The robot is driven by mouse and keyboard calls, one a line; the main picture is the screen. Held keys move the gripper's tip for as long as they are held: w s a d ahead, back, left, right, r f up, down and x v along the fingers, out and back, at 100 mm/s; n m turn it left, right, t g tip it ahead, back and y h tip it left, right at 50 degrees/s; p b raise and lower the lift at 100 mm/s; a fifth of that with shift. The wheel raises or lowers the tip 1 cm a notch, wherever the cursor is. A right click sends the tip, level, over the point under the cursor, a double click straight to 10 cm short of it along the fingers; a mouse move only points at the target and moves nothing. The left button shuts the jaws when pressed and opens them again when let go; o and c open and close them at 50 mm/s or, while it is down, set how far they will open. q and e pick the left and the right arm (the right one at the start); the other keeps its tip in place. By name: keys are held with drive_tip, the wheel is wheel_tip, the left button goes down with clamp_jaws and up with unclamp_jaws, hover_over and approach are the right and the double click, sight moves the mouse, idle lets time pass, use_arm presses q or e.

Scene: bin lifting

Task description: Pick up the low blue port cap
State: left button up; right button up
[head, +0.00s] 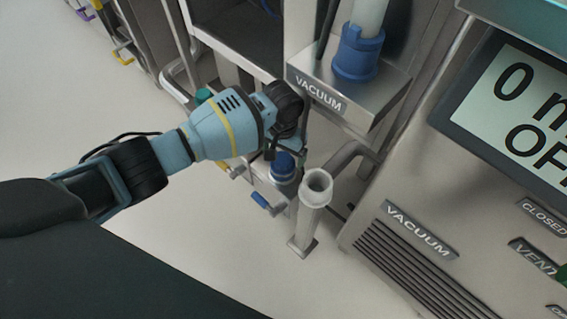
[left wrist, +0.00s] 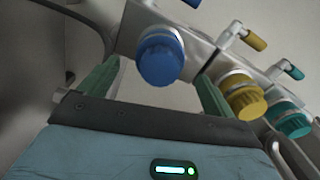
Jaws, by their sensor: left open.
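The low blue port cap (head: 283,166) sits on a metal port low on the steel equipment, just below my left gripper in the head view. My left gripper (head: 287,146) is partly hidden there by its own wrist. In the left wrist view the blue cap (left wrist: 161,59) appears between the two green fingers of the open left gripper (left wrist: 157,75), seemingly a little beyond their tips. I see no clear contact with the cap. My right gripper is not in view.
A higher blue fitting (head: 358,54) sits on the VACUUM shelf (head: 330,88). A white-topped post (head: 316,186) stands right of the low cap. Yellow (left wrist: 246,101) and teal (left wrist: 290,121) caps lie to the right in the wrist view. The floor at left is open.

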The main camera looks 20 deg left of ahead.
sight(283, 158)
use_arm(q)
wheel_tip(283, 158, down, 3)
drive_tip(key=shift+b, duration=0.65)
drive_tip(key=shift+r, duration=0.1)
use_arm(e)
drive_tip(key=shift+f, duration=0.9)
use_arm(q)
drive_tip(key=c, duration=1.3)
drive_tip(key=shift+o, duration=0.2)
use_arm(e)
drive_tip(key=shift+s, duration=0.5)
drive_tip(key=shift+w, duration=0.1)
